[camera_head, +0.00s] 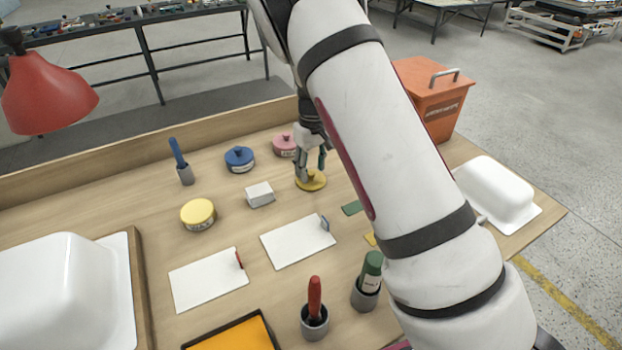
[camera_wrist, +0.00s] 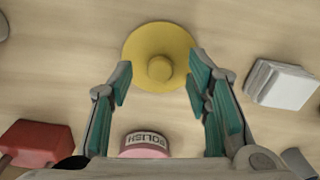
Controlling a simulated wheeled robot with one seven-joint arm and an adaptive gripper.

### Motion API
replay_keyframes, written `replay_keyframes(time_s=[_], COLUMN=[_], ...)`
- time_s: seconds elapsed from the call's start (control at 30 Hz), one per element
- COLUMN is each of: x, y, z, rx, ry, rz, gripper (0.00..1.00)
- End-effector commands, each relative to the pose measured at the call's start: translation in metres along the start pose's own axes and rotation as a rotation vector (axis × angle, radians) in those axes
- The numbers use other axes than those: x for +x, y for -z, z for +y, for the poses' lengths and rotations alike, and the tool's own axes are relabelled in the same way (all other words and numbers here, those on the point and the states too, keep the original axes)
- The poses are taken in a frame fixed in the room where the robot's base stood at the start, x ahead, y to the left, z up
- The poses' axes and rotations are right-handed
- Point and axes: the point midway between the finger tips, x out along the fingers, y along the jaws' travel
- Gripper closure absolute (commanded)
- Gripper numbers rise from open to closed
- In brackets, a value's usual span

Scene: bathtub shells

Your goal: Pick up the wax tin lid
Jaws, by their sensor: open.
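The yellow wax tin lid (camera_head: 316,184) is a round disc with a raised knob, lying flat on the wooden bench below my gripper (camera_head: 309,170). In the wrist view the lid (camera_wrist: 140,45) shows at top centre, with its knob a little ahead of and between the green-padded fingers. My gripper (camera_wrist: 158,84) is open there, one finger on each side, holding nothing. In the head view the fingers partly cover the lid. A yellow tin (camera_head: 198,213) with a flat top and no knob stands to the left, apart from the lid.
A pink tin (camera_head: 284,145) and a blue tin (camera_head: 240,158) stand behind. The pink one, labelled POLISH, also shows in the wrist view (camera_wrist: 146,146). A white block (camera_head: 260,194) is left of the lid. White panels (camera_head: 298,241) lie in front.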

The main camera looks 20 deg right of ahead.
Motion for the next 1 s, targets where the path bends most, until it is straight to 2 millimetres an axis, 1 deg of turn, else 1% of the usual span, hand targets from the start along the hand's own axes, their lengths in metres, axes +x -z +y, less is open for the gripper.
replay_keyframes(time_s=[0.03,0.13,0.4,0.47,0.5,0.57,0.6,0.9,1.0], x=[0.007,0.015,0.017,0.017,0.017,0.017,0.017,0.016,0.010], y=[0.000,0.000,0.000,0.000,0.000,0.000,0.000,0.000,0.001], z=[0.000,0.000,0.000,0.000,0.000,0.000,0.000,0.000,0.000], rx=[0.000,0.001,0.000,0.000,0.000,0.000,0.000,0.000,0.000], ry=[0.000,0.000,0.000,0.000,0.000,0.000,0.000,0.000,0.001], rz=[-0.002,-0.001,0.001,0.001,0.001,0.001,0.001,0.001,0.003], gripper=[0.55,0.55,0.55,0.69,0.78,0.92,1.00,1.00,1.00])
